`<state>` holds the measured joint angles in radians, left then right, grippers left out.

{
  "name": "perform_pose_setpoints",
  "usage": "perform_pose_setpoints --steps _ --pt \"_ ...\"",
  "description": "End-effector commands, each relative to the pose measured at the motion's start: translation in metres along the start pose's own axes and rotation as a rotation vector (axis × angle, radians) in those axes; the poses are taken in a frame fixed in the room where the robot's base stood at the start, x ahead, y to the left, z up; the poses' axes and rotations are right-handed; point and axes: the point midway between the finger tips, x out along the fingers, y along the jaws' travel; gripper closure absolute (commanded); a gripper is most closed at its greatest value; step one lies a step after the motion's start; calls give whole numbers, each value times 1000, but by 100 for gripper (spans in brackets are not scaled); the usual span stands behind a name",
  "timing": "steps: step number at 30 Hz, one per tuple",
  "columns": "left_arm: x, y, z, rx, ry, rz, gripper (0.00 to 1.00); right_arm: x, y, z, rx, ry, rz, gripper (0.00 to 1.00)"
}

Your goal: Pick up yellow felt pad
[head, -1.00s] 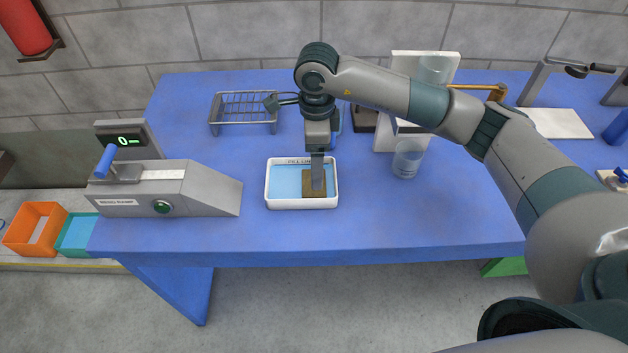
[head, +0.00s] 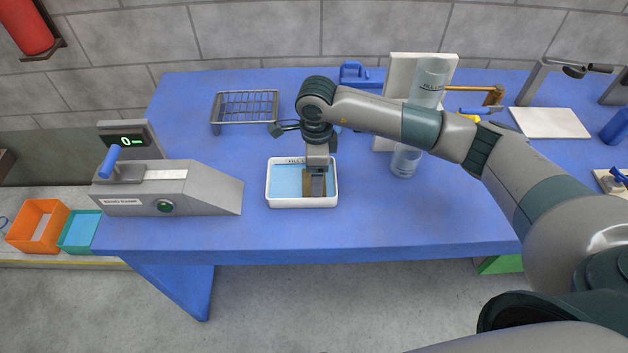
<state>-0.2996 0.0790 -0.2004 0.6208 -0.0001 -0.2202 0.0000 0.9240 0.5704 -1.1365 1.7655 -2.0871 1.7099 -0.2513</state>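A brownish-yellow felt pad (head: 308,186) lies in a white-rimmed tray (head: 300,205) of light blue liquid near the table's middle. My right gripper (head: 317,188) points straight down into the tray, with its fingers over the pad and covering its right part. I cannot tell whether the fingers are closed on the pad. The pad lies flat in the tray. My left gripper is not in view.
A grey ramp device (head: 175,190) with a blue handle and green display stands left. A wire rack (head: 245,108) is behind the tray. A clear glass (head: 404,162) stands right, beneath my arm. The blue table's front strip (head: 350,235) is clear.

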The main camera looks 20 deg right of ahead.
Motion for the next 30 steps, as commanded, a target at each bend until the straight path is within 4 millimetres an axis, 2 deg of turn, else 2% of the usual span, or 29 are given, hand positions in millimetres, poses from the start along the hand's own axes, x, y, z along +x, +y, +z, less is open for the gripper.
perform_pose_setpoints --steps 15,16,19,22,23,30 --pt "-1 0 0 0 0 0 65 4 0 0 -1 -1 -1 25" --pt "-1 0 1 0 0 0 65 4 0 0 -1 -1 -1 27" --pt "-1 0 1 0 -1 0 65 4 0 0 -1 -1 -1 51" --pt "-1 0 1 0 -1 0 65 3 0 0 -1 -1 -1 52" --pt "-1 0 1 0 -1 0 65 3 0 0 -1 -1 -1 55" --pt "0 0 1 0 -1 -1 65 2 0 0 -1 -1 -2 55"
